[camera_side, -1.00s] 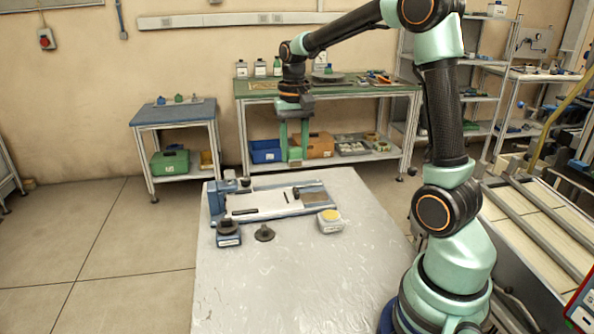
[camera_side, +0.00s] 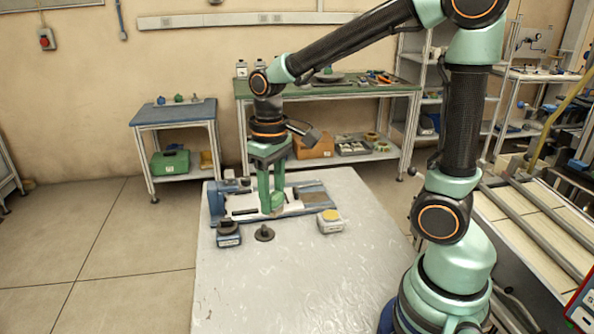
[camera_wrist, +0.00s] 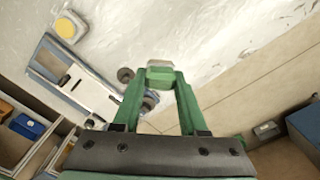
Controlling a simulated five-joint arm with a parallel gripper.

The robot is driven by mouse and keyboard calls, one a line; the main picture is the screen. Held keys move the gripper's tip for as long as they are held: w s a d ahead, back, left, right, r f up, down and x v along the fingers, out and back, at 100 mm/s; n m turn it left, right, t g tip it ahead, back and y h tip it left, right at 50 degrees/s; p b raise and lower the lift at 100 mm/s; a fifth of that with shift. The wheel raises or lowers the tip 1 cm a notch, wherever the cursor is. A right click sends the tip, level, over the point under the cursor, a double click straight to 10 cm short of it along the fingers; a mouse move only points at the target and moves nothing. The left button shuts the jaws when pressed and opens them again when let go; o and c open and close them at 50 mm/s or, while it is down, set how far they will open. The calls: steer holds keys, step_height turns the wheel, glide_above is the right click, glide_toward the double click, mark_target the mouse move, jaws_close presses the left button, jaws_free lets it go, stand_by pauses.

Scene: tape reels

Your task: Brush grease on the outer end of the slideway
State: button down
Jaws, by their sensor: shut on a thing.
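The slideway (camera_side: 300,202) is a long blue and white unit lying across the far part of the white table. Its right end carries a dull brownish-grey plate (camera_side: 317,196). The unit also shows in the wrist view (camera_wrist: 80,84), with a dark bar on its white part. My gripper (camera_side: 270,208) points down in front of the unit's middle and hides part of it. In the wrist view my gripper (camera_wrist: 160,78) has its fingers closed on a small pale piece, mostly hidden; I cannot tell whether it is a brush. A yellow-topped pot (camera_side: 331,221) stands near the right end.
A blue block with a black puck (camera_side: 228,234) and a dark disc with a knob (camera_side: 265,233) stand in front of the slideway. The table's near part (camera_side: 300,290) is clear. A green-topped bench (camera_side: 350,90) stands behind.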

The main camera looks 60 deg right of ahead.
steer(key=shift+d, duration=0.1)
steer(key=d+f+m, duration=0.3)
steer(key=d+m, duration=0.2)
steer(key=d, duration=0.7)
steer(key=m, duration=0.4)
glide_above(330, 214)
steer(key=shift+f, duration=4.6)
steer(key=shift+f, duration=0.55)
step_height(330, 214, up, 7)
